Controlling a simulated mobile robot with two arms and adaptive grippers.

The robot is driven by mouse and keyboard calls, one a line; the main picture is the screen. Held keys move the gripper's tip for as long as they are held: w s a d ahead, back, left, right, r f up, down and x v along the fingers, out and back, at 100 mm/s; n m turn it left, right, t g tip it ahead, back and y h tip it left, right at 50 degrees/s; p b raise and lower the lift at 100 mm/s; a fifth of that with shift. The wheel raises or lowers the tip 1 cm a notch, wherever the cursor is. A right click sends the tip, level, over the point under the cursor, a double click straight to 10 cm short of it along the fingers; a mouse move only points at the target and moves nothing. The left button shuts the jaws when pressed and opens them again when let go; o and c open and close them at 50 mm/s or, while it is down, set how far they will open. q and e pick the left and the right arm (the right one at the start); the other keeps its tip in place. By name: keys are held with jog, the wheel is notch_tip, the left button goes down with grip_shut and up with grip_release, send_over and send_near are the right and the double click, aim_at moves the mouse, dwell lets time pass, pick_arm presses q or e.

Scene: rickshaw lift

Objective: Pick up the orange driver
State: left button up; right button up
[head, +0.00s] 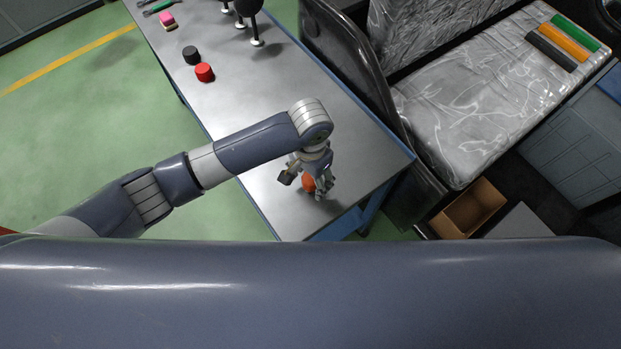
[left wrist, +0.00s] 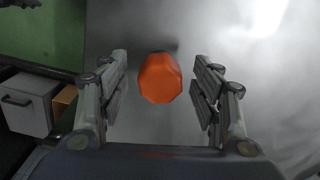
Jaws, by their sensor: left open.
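The orange driver (head: 308,183) is near the front end of the grey metal table, mostly hidden under my left gripper in the head view. In the left wrist view I see the orange end of the driver (left wrist: 160,78), with a dark part just behind it. My left gripper (head: 307,185) is open above the table. In the left wrist view its two fingers (left wrist: 161,100) stand on either side of the driver with a gap on each side. My right gripper is not in view.
The grey table (head: 260,100) carries a red cylinder (head: 205,72), a black cylinder (head: 191,55), a pink block (head: 167,20) and black stemmed items (head: 256,40) farther back. A plastic-covered seat (head: 480,90) and an open cardboard box (head: 468,208) are to the right.

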aim_at(310, 183)
pick_arm(q)
jog(key=shift+w+f, duration=0.1)
jog(key=shift+f, duration=1.4)
jog(key=shift+c, duration=0.6)
jog(key=c, duration=1.2)
jog(key=shift+o, duration=0.2)
jog(key=shift+r, duration=0.1)
